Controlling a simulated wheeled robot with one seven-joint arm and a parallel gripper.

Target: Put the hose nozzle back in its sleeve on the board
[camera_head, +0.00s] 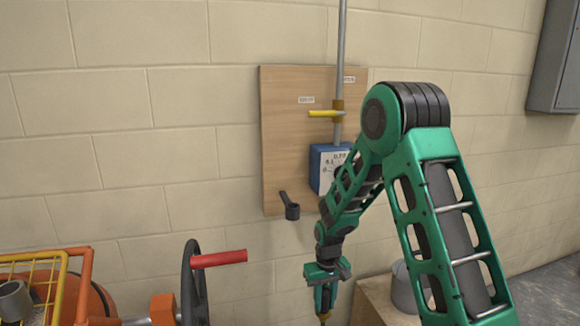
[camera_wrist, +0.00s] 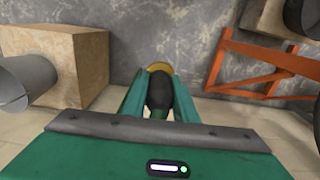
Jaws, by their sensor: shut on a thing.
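My gripper (camera_head: 326,298) hangs fingers-down in front of the wall in the head view, below and to the right of the sleeve. In the wrist view its two green fingers (camera_wrist: 156,100) are shut on the hose nozzle (camera_wrist: 158,92), a black body with a yellowish end. In the head view the nozzle is mostly hidden by the fingers. The sleeve (camera_head: 292,211) is a short dark cup on a bracket at the lower edge of the wooden board (camera_head: 285,140). It looks empty from the side, but its inside cannot be seen.
The board also carries a grey pipe, a yellow-handled valve (camera_head: 325,113) and a blue meter box (camera_head: 326,170). A red-handled wheel (camera_head: 217,258) and orange frame stand at lower left. A tan block (camera_wrist: 60,65) and grey cylinder (camera_wrist: 25,82) are beside my gripper.

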